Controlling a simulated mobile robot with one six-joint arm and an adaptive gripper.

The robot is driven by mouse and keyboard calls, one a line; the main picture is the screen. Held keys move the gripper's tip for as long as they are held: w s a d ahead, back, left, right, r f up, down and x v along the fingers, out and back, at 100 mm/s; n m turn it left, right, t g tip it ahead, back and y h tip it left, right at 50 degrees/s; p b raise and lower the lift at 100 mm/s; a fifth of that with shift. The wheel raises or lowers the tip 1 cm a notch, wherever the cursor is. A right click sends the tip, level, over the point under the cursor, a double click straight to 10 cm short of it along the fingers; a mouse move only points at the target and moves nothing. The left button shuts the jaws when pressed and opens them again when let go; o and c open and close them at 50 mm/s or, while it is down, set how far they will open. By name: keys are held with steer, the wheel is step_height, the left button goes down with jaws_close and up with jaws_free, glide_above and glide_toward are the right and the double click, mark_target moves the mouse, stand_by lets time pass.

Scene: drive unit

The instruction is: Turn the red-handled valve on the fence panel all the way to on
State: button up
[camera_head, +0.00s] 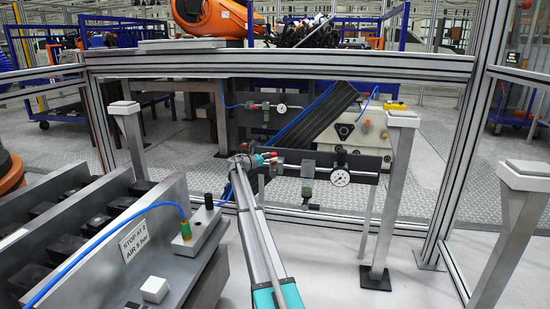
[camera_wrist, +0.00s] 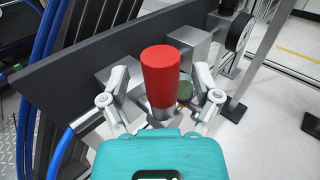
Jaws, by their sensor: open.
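The red valve handle (camera_wrist: 161,72) stands up toward the wrist camera as a thick red cylinder on a metal stem. My gripper (camera_wrist: 160,88) is open, with one finger on each side of the handle and stem. A gap shows between each finger and the red grip; contact lower down cannot be told. In the head view my gripper (camera_head: 248,160) is at the left part of the lower dark panel (camera_head: 368,162), where a small red part (camera_head: 268,155) shows beside it. The handle's turn position is unclear.
A round gauge (camera_head: 340,178) is on the lower panel, right of my gripper. An upper panel carries another gauge (camera_head: 282,108). Blue hoses (camera_wrist: 45,70) run at left in the wrist view. A grey post (camera_head: 394,200) stands to the right. A fixture with a sign (camera_head: 137,240) is at front left.

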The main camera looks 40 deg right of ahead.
steer(key=shift+d, duration=0.75)
